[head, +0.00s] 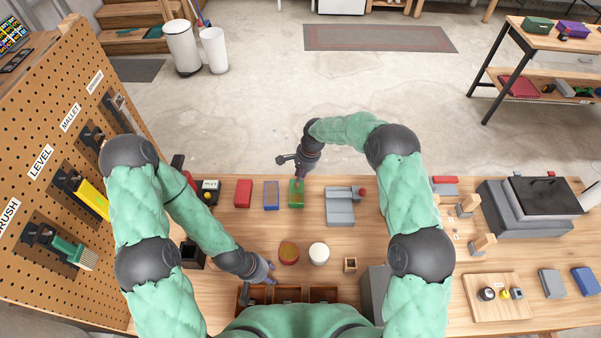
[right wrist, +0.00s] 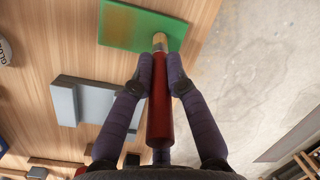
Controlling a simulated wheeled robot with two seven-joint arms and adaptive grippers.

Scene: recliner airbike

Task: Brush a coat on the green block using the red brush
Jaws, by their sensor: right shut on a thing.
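The green block (head: 297,194) lies flat on the workbench, at the right end of a row of blocks. In the right wrist view the green block (right wrist: 180,18) has a brownish-yellow patch on its top. My right gripper (right wrist: 160,75) is shut on the red brush (right wrist: 160,112). The brush's pale tip is at the block's edge nearest the gripper; whether it touches cannot be told. In the head view my right gripper (head: 300,172) is just beyond the block. My left gripper (head: 272,273) is low over the near side of the bench, its finger opening unclear.
A red block (head: 243,194) and a blue block (head: 271,195) stand left of the green one. A grey fixture (head: 340,208) is close on its right. Two round jars (head: 289,252) (head: 319,253) stand nearer. A pegboard (head: 60,150) with tools rises at left.

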